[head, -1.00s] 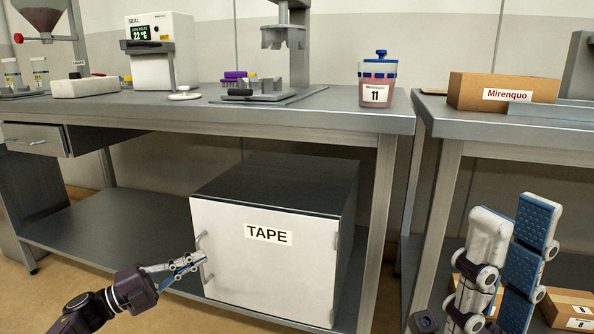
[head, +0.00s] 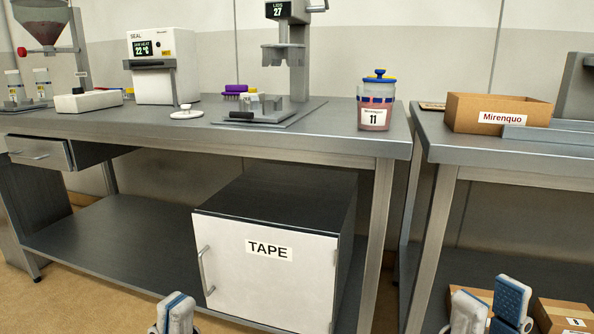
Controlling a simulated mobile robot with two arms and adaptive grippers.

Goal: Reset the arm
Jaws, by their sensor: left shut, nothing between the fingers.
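My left gripper (head: 175,314) is at the bottom edge of the head view, pointing up. Its two fingertips are together with nothing between them, in front of the white TAPE cabinet and clear of its handle (head: 205,270). My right gripper (head: 488,308) is at the bottom right, also pointing up, with its two fingers apart and empty. The rest of both arms is below the picture. The TAPE cabinet (head: 265,276) stands on the bench's lower shelf with its door shut.
The steel bench (head: 330,138) carries a sealing machine (head: 163,66), a press (head: 297,60) and a jar marked 11 (head: 373,117). A drawer (head: 40,154) at the left sticks out slightly. Cardboard boxes (head: 567,312) sit low behind my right gripper.

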